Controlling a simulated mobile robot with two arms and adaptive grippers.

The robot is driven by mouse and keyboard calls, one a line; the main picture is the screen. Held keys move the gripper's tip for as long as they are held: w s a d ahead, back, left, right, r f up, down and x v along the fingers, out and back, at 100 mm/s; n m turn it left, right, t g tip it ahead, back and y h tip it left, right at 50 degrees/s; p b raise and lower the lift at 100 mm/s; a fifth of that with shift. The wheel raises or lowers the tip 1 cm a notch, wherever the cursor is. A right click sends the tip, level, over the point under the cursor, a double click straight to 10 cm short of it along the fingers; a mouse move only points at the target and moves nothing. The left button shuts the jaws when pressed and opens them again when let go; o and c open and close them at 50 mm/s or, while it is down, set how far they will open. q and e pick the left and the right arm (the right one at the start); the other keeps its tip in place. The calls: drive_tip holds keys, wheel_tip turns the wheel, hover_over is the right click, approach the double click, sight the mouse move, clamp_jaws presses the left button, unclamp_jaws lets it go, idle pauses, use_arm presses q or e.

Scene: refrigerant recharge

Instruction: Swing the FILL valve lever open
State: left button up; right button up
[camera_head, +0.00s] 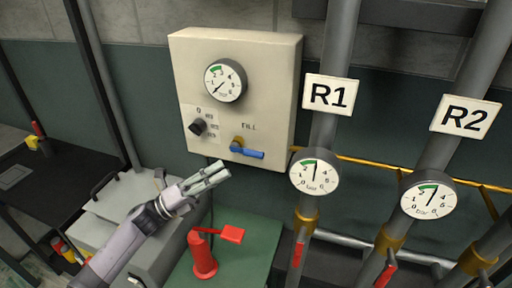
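The FILL valve is at the lower right of the beige box (284,60), under the printed word FILL. Its blue lever (249,153) points right and slightly down from the brass valve body (237,142). My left gripper (221,171) is below and left of the lever, with a visible gap to it in the picture. Its fingers point up and right and lie close together; I cannot tell whether they are fully shut. I see nothing held between them. My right gripper is not in view.
A black selector knob (198,127) and a round gauge (225,81) are on the box. A red pump-like fitting (203,256) stands below on a green surface (262,242). Pipes with gauges R1 (314,173) and R2 (429,198) rise on the right.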

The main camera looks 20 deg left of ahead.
sight(255, 154)
use_arm(q)
drive_tip(key=p+x, duration=0.3)
drive_tip(key=x, duration=0.7)
drive_tip(key=shift+s, duration=0.1)
drive_tip(key=shift+w+d+r, duration=0.15)
drive_tip(key=shift+w+d, duration=0.1)
drive_tip(key=shift+d, duration=0.1)
drive_tip(key=shift+c, duration=0.6)
drive_tip(key=c, duration=0.4)
clamp_jaws()
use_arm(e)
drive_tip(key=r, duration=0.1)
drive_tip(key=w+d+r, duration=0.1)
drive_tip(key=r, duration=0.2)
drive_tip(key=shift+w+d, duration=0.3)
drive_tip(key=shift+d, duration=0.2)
